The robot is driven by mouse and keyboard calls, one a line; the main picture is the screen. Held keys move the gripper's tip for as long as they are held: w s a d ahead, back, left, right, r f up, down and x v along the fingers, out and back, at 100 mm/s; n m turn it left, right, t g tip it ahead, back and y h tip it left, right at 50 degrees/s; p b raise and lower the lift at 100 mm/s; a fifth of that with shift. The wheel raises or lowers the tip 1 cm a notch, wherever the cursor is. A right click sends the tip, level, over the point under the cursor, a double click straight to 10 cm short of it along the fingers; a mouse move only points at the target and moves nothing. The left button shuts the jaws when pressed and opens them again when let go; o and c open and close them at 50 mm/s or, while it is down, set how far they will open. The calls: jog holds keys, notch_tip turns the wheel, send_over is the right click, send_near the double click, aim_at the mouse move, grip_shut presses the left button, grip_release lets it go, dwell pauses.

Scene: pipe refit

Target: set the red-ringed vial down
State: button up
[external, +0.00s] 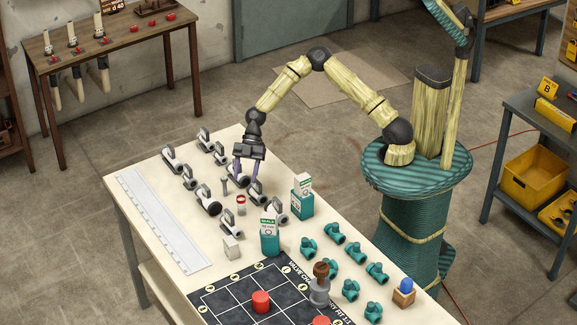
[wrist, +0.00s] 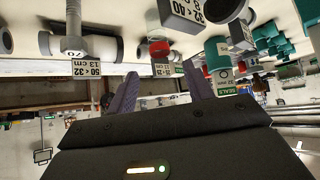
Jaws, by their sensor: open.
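The red-ringed vial (external: 241,204) stands upright on the pale table (external: 150,165), among grey pipe fittings. In the wrist view the vial (wrist: 158,48) shows its red ring, with a small printed label by it. My gripper (external: 248,178) is open and low over the table, a little behind the vial in the external view. In the wrist view the two fingers of my gripper (wrist: 160,88) are spread, with the vial beyond the gap between their tips. Nothing is held between them.
Grey valve fittings (external: 208,201) stand close around my gripper. Teal boxes (external: 270,238) and (external: 303,203) stand right of the vial, with teal fittings (external: 335,232) beyond. A white block (external: 232,248), a dark grid mat (external: 235,298) and a long white ruler strip (external: 160,220) lie nearby.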

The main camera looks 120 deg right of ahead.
jog(key=v, duration=0.2)
jog(key=shift+s+d+r, duration=0.2)
jog(key=shift+s+r, duration=0.05)
jog(key=shift+r, duration=0.05)
